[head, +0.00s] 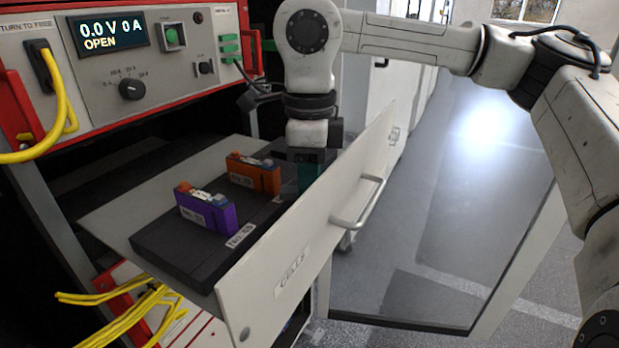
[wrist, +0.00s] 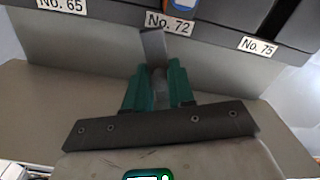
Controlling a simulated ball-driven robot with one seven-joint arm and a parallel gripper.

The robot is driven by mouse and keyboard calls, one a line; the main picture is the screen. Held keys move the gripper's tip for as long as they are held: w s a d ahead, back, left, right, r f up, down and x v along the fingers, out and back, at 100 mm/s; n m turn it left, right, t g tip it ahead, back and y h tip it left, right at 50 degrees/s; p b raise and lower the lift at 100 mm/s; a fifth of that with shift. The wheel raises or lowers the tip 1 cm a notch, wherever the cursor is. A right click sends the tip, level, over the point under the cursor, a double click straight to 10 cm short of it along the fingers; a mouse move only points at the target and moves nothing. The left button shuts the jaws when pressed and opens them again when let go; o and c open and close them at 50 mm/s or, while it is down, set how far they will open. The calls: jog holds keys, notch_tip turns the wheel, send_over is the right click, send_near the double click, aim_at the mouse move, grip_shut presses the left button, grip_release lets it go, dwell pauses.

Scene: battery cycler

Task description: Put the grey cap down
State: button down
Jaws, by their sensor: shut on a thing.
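In the wrist view, the grey cap (wrist: 153,48) is a small, flat grey piece standing up between the teal fingers of my gripper (wrist: 160,80). The gripper is shut on it. Below it is the bare grey floor of the drawer (wrist: 60,90); I cannot tell whether the cap touches it. In the head view, my gripper (head: 311,172) points down inside the open drawer marked CELLS (head: 285,275), between its front panel and the black cell tray. The cap is hidden there.
The black tray (head: 180,250) holds a purple cell (head: 205,212) and an orange cell (head: 253,177). Its labels No. 65, No. 72 and No. 75 (wrist: 258,47) face the gripper. The drawer handle (head: 362,205) sticks out. The cycler panel (head: 120,70) reads OPEN; yellow cables hang left.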

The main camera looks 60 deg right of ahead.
jog(key=shift+f+b, duration=0.4)
jog(key=shift+f, duration=0.05)
jog(key=shift+f, duration=0.1)
jog(key=c, duration=1)
grip_release()
jog(key=shift+o, duration=0.2)
jog(key=shift+r+p, duration=0.55)
jog(key=shift+r, duration=0.35)
notch_tip(320, 180, up, 11)
jog(key=shift+r+b, duration=0.2)
jog(key=shift+b, duration=0.25)
jog(key=shift+f, duration=0.1)
